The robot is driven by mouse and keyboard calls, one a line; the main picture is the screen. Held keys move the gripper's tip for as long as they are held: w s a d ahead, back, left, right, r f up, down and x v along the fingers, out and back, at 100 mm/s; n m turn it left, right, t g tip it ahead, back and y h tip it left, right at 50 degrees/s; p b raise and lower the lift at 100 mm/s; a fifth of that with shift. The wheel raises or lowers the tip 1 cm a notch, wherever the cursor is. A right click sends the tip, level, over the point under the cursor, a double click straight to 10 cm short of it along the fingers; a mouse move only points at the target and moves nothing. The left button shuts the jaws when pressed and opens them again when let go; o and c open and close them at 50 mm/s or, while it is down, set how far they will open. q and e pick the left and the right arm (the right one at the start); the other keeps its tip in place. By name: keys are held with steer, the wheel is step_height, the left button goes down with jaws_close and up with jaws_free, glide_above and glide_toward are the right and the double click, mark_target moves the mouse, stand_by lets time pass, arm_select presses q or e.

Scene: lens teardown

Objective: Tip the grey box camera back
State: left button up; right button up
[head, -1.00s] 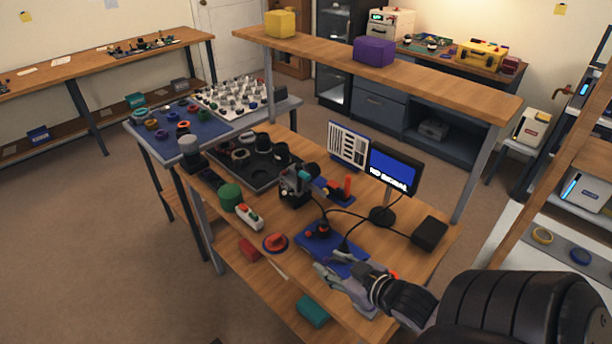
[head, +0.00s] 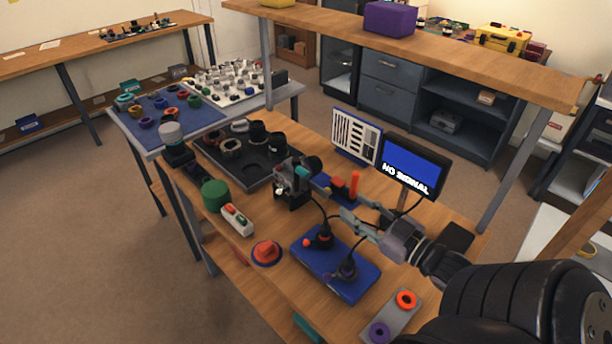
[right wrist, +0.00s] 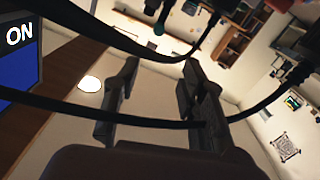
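A dark grey, boxy device (head: 292,186), which looks like the grey box camera, stands upright on the bench in the head view, behind the blue base. My right gripper (head: 356,208) is to its right, in front of the monitor and apart from the device. In the right wrist view its two fingers (right wrist: 160,70) are spread with nothing held between them. Black cables (right wrist: 150,122) cross the wrist view close to the fingers. The device is not clear in that view. My left gripper is not in view.
The blue base (head: 338,268) carries two black knobbed parts with cables. The monitor (head: 414,168) reads NO SIGNAL. A red button (head: 267,252), green cylinder (head: 215,195) and dark parts tray (head: 215,160) lie to the left. A shelf (head: 450,62) spans behind the bench.

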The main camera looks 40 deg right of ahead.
mark_target(308, 176)
steer(key=w, duration=0.5)
steer(key=w+p, duration=0.1)
steer(key=w, duration=1)
steer(key=shift+w+a+f, duration=0.2)
steer(key=shift+a+f, duration=0.1)
steer(key=shift+a, duration=0.1)
steer(key=shift+w+a+f, duration=0.1)
steer(key=shift+w, duration=0.6)
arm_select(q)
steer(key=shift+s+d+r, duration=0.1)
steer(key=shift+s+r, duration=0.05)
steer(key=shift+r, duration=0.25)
arm_select(e)
steer(key=shift+c, duration=0.6)
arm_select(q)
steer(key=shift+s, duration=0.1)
arm_select(e)
jaws_close()
